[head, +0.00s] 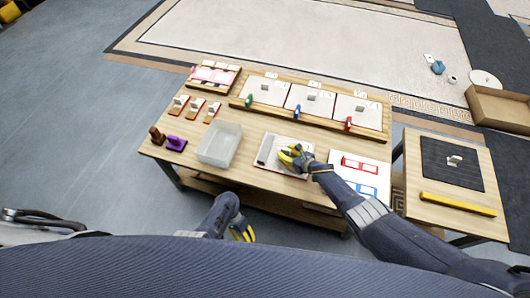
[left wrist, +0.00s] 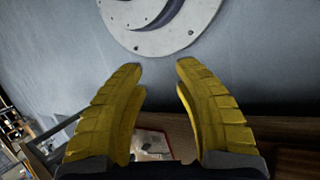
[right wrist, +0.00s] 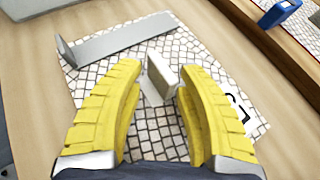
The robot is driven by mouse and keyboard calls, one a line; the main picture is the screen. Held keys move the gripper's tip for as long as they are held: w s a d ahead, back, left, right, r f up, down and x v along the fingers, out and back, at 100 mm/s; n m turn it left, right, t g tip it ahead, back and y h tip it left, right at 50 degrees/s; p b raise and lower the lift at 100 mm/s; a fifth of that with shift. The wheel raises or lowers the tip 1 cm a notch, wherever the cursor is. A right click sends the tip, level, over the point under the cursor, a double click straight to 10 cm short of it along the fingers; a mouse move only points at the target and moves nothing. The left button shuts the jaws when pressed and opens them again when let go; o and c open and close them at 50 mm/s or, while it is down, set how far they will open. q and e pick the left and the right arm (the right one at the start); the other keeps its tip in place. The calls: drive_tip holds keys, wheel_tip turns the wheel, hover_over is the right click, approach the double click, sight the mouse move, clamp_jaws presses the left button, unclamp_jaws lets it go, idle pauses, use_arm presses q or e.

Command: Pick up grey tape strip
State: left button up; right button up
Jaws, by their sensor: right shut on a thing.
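A long flat grey strip (right wrist: 120,42) with an upturned end lies along one side of a mosaic panel (right wrist: 85,80). In the head view the strip (head: 265,150) is at the panel's left side. My right gripper (right wrist: 160,85) is over the panel, apart from that strip. It is shut on a small upright grey tab (right wrist: 158,78) near the panel's middle; I cannot tell what the tab's foot joins. The right gripper also shows in the head view (head: 285,156). My left gripper (head: 243,233) is open and empty below the table's front edge; its fingers are apart in the left wrist view (left wrist: 160,75).
A clear bin (head: 219,145) stands left of the panel. A white sheet with red and blue frames (head: 360,175) lies to the right. Several white panels with upright tabs (head: 310,103) and coloured pieces fill the back board. A side table (head: 425,215) holds a dark mat and yellow bar.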

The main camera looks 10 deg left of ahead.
use_arm(q)
drive_tip(key=w+d+r+m+g+h, duration=0.1)
drive_tip(key=w+d+r+m, duration=0.2)
drive_tip(key=w+r, duration=0.45)
drive_tip(key=w+d+r+m+g+h, duration=0.1)
drive_tip(key=w+d+r+m+h, duration=0.2)
drive_tip(key=w+r, duration=0.4)
drive_tip(key=w+a+r+m+t+y, duration=0.1)
drive_tip(key=w+r, duration=0.1)
drive_tip(key=w, duration=0.1)
drive_tip(key=w+a+r+m+y, duration=0.1)
drive_tip(key=w+r+m+y, duration=0.1)
drive_tip(key=w+r, duration=0.1)
drive_tip(key=w+a+r+m+t+y, duration=0.1)
drive_tip(key=w+r+m+y, duration=0.1)
drive_tip(key=w+r, duration=0.1)
drive_tip(key=shift+w+r+t, duration=0.15)
drive_tip(key=shift+w+t, duration=0.15)
drive_tip(key=w+r+m+t+y, duration=0.3)
drive_tip(key=w+r+m+t, duration=0.1)
drive_tip(key=w+r, duration=0.2)
hover_over(263, 162)
drive_tip(key=f, duration=0.6)
drive_tip(key=shift+a, duration=0.25)
drive_tip(key=shift+w+d+f, duration=0.1)
drive_tip(key=shift+d+f, duration=0.05)
drive_tip(key=shift+f, duration=0.6)
drive_tip(key=shift+d+f, duration=0.15)
drive_tip(key=shift+f, duration=1.8)
